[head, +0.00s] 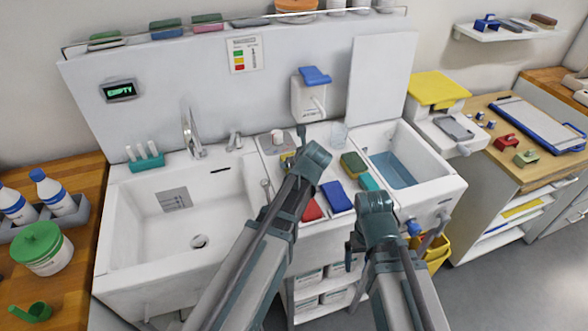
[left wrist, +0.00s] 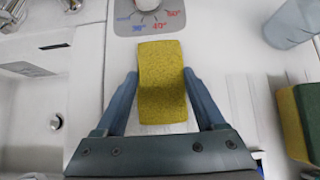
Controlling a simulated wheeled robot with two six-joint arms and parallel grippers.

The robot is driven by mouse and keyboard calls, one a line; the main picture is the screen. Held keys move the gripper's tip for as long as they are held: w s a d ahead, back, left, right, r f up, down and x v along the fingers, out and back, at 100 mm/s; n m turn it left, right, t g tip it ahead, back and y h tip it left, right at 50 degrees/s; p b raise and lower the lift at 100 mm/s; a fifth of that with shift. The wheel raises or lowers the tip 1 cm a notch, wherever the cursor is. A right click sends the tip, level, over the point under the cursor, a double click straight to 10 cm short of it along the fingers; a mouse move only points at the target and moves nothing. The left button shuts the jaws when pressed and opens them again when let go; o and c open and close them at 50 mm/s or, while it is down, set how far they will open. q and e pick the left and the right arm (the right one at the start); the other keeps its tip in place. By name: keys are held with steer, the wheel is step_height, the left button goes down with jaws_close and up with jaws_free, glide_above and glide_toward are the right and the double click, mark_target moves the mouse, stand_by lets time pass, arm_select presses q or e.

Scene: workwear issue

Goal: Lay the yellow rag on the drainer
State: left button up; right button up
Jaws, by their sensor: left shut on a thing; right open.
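The yellow rag (left wrist: 161,82) is a speckled yellow strip between the two fingers of my left gripper (left wrist: 162,95), which is shut on it. In the head view only a small yellow bit of the rag (head: 285,160) shows beside my left gripper (head: 291,158). The drainer looks to be the white panel (head: 327,178) between the two basins. The left gripper is over its left part; I cannot tell whether the rag touches it. My right gripper (head: 390,243) is open and empty in front of the right basin, partly hidden by its arm.
A red cloth (head: 311,211), a blue cloth (head: 336,197) and a green-yellow sponge (head: 354,164) lie on the panel. A clear cup (head: 338,134) and a dial (left wrist: 148,8) are at its back. An empty left basin (head: 185,205) and a water-filled right basin (head: 395,172) flank it.

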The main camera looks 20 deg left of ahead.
arm_select(q)
steer(key=shift+f, duration=0.15)
steer(key=o, duration=1.5)
steer(key=shift+r, duration=0.2)
steer(key=shift+p+v, duration=4.4)
steer(key=shift+v, duration=1.55)
steer(key=shift+f, duration=0.1)
